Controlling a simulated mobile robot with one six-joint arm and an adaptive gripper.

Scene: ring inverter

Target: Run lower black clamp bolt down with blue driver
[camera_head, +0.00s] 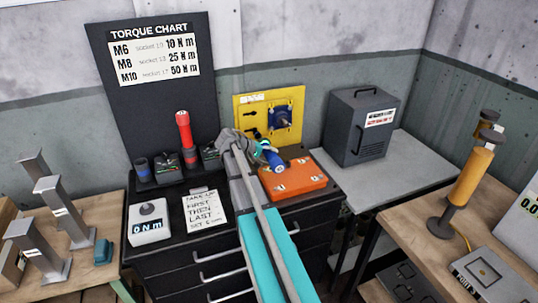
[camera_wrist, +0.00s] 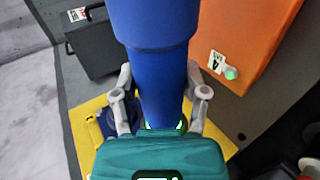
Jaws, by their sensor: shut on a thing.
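My gripper (camera_wrist: 160,118) is shut on the blue driver (camera_wrist: 155,65), with a finger on each side of its narrower part. In the head view the driver (camera_head: 271,157) is tilted and held above the orange case, in front of the yellow panel. The yellow panel (camera_head: 242,99) stands upright at the back of the bench. It carries black clamp parts (camera_head: 252,133) at its left and a round blue part (camera_head: 283,116) at its right. The lower clamp bolt is too small to make out. The driver's tip is hidden, and I cannot tell whether it touches anything.
The orange case (camera_head: 295,183) lies below my gripper. A red driver (camera_head: 184,131) stands among sockets at the left. A white torque display (camera_head: 150,225) reads 0 N m, beside a paper note (camera_head: 204,211). A dark grey cabinet (camera_head: 359,128) stands at the right.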

